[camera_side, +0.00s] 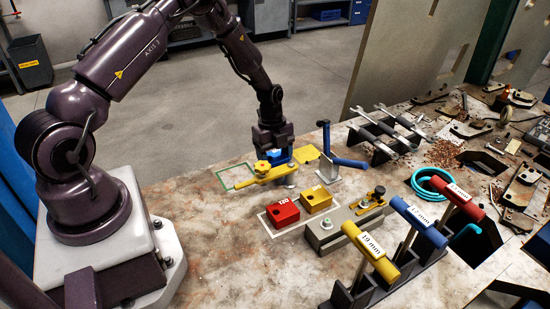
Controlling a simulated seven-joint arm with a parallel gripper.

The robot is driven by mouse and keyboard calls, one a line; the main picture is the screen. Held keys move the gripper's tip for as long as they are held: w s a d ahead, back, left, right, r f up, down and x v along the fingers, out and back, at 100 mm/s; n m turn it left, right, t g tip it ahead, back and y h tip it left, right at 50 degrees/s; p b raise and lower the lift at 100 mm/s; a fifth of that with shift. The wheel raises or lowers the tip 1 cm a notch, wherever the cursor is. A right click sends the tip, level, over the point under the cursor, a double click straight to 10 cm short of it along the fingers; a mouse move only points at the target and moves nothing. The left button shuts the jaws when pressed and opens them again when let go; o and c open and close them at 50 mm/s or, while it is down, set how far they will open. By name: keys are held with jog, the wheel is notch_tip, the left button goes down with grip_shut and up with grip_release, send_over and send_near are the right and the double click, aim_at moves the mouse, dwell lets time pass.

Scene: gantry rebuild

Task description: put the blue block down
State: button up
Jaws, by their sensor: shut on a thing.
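My gripper (274,146) points down over the middle of the workbench. It is shut on the blue block (284,157), of which only part shows below the fingers. A yellow clamp arm with a knob (262,169) stands in front and hides the block's lower part, so I cannot tell whether it touches anything below. A red block (282,214) and a yellow block (316,199) sit side by side by a white outlined area (269,228) in front. A green outlined area (226,171) lies on the bench to the left of the gripper.
A blue-handled clamp (348,162) stands close on the right of my gripper. A grey fixture block (325,234) lies in front. A rack of T-handle tools (375,262) fills the front right. Wrenches on a rack (385,131) and scattered parts lie at the right. The bench's left front is clear.

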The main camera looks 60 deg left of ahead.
jog(key=shift+f, duration=0.35)
jog(key=shift+f, duration=0.15)
jog(key=o, duration=1)
